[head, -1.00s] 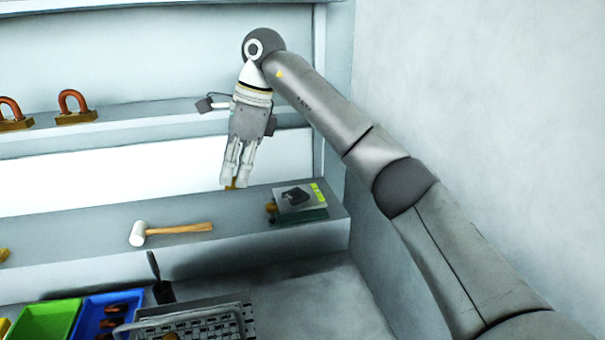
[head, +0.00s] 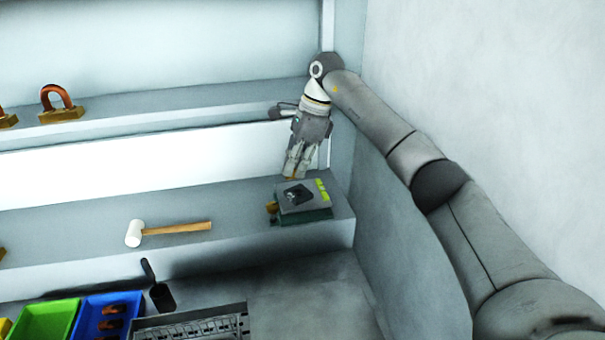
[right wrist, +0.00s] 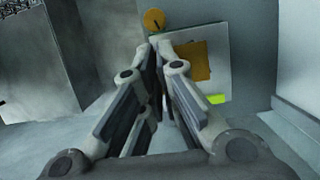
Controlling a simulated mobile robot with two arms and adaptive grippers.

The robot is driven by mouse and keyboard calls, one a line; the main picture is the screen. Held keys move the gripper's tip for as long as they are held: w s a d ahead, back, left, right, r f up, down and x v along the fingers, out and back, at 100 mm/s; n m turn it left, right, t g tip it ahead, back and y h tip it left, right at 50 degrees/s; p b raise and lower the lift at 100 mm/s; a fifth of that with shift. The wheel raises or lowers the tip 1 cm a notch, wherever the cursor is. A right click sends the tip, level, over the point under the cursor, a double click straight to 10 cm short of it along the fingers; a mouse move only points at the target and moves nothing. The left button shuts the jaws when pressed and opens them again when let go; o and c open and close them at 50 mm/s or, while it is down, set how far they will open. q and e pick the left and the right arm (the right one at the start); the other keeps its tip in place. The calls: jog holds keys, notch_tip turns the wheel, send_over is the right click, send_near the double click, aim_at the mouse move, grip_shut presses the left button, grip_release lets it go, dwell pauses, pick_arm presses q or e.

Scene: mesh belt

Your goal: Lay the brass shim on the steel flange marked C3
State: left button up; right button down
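My right gripper (head: 293,174) points down above the back-right corner of the lower shelf. It is shut on the brass shim (head: 289,178), of which only a small bit shows below the fingertips in the head view. In the right wrist view the shim (right wrist: 195,62) is a flat orange-yellow square beyond the fingers (right wrist: 168,55). It appears over a grey plate (right wrist: 220,45), seemingly the steel flange (head: 314,203), which has a dark shape on top and a yellow-green label. I cannot read a C3 mark. The shim looks apart from the plate. My left gripper is out of view.
A brass knob (head: 272,207) sticks out left of the plate. A white-headed mallet (head: 170,230) lies on the same shelf. Below are a small scoop (head: 160,295), a grey basket (head: 190,323), and blue (head: 92,317) and green (head: 45,322) bins. A wall closes the right side.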

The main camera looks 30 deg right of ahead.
aim_at(298, 198)
jog(key=shift+w+d+f, duration=0.15)
jog(key=shift+d+f, duration=0.35)
jog(key=shift+f, duration=0.15)
jog(key=shift+d+f+p, duration=0.2)
jog(key=shift+p, duration=0.1)
jog(key=f, duration=0.1)
jog(key=f+p, duration=0.1)
jog(key=p, duration=0.1)
jog(key=shift+d+f, duration=0.25)
jog(key=shift+f, duration=0.6)
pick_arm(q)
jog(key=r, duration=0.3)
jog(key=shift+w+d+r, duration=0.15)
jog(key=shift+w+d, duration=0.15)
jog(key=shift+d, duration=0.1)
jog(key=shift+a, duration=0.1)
pick_arm(e)
jog(key=shift+f+b, duration=0.35)
jog(key=shift+f, duration=0.3)
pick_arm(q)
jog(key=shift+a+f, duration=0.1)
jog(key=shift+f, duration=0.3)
pick_arm(e)
jog(key=c, duration=1.6)
grip_release()
jog(key=shift+c, duration=0.2)
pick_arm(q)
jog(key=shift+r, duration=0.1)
pick_arm(e)
jog(key=shift+r, duration=0.15)
